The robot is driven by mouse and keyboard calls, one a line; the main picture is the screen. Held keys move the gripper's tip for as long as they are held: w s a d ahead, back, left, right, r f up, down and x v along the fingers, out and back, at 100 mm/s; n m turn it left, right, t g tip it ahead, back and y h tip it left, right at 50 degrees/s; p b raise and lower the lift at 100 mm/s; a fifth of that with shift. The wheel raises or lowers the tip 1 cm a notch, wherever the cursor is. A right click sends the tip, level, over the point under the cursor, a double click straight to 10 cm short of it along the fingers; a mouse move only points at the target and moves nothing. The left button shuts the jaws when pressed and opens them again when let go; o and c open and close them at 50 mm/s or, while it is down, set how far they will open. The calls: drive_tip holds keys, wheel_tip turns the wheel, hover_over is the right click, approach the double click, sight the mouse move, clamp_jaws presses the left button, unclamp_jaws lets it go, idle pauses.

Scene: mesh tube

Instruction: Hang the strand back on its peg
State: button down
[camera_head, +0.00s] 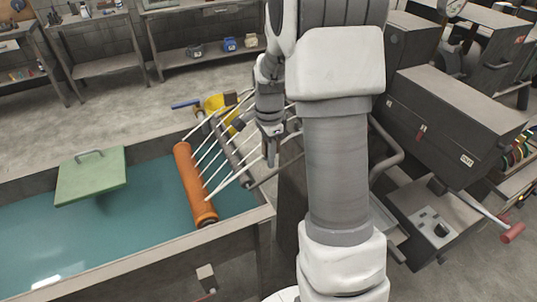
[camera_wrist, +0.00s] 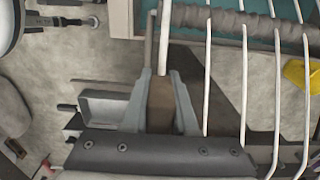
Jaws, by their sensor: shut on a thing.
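Several white strands (camera_head: 207,151) run between an orange roller (camera_head: 196,185) and a grey bar (camera_head: 232,152) over the tank. In the wrist view the bar (camera_wrist: 235,22) crosses the top right, with strands (camera_wrist: 243,85) passing it. My gripper (camera_head: 270,157) is at the near end of this row. In the wrist view my gripper (camera_wrist: 162,74) is shut on the end of one white strand (camera_wrist: 163,45), which runs up from between the fingertips. A thin grey rod (camera_wrist: 149,35) lies just left of that strand. I cannot make out which part is the strand's peg.
The tank (camera_head: 247,222) holds teal liquid, with a green lid or board (camera_head: 91,177) over its left part. A yellow object (camera_head: 216,104) stands behind the strands. Grey machinery (camera_head: 450,125) fills the right side.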

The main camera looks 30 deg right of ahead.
drive_tip(key=shift+f+b, duration=0.7)
drive_tip(key=shift+f, duration=0.35)
idle(0.6)
idle(0.5)
drive_tip(key=c, duration=0.6)
unclamp_jaws()
wheel_tip(320, 180, up, 18)
drive_tip(key=shift+d+f+p, duration=0.1)
drive_tip(key=shift+f+p, duration=0.1)
drive_tip(key=shift+p, duration=0.25)
drive_tip(key=s+a+n+t, duration=0.2)
drive_tip(key=s+a+n, duration=0.2)
drive_tip(key=s+n, duration=0.2)
drive_tip(key=s+a+r+n+t, duration=0.1)
drive_tip(key=s+a+n, duration=0.2)
drive_tip(key=s+n, duration=0.3)
drive_tip(key=s+a+r+n+t, duration=0.1)
drive_tip(key=s+a+n+t, duration=0.1)
drive_tip(key=s+a+n, duration=0.2)
drive_tip(key=shift+s+a+r+n+t, duration=0.15)
drive_tip(key=shift+s+n, duration=0.35)
drive_tip(key=shift+s, duration=0.65)
drive_tip(key=shift+s+a+n+t, duration=0.2)
drive_tip(key=shift+s+n, duration=0.3)
drive_tip(key=shift+s, duration=0.65)
